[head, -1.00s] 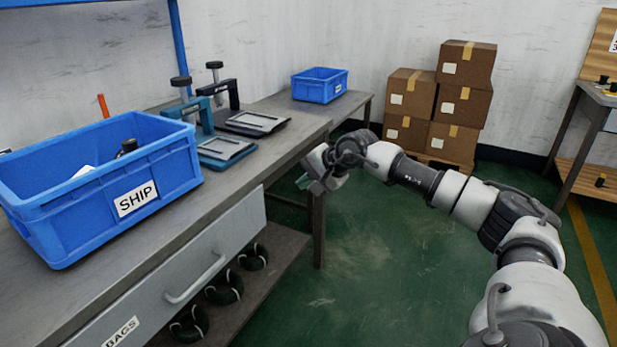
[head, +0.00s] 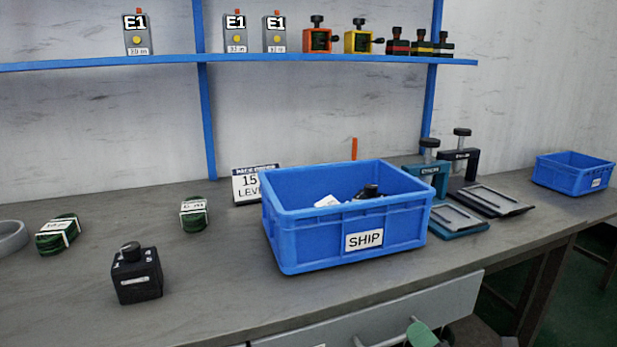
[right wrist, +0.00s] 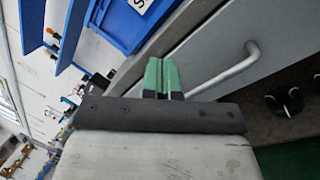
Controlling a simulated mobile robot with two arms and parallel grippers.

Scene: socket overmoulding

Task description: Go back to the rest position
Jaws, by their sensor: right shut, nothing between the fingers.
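My right gripper (head: 420,333) shows only as green fingertips at the bottom edge of the head view, in front of the bench drawer. In the right wrist view the two green fingers of my right gripper (right wrist: 164,77) are pressed together with nothing between them. They are close to the grey drawer front and its handle (right wrist: 228,74). My left gripper is not in view.
A blue SHIP bin (head: 290,238) with dark and white items stands on the grey bench (head: 215,300). A black block (head: 137,277) and green coils (head: 57,235) lie left. Two clamp presses (head: 452,220) and a blue bin (head: 572,174) stand right. A blue shelf (head: 150,60) runs above.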

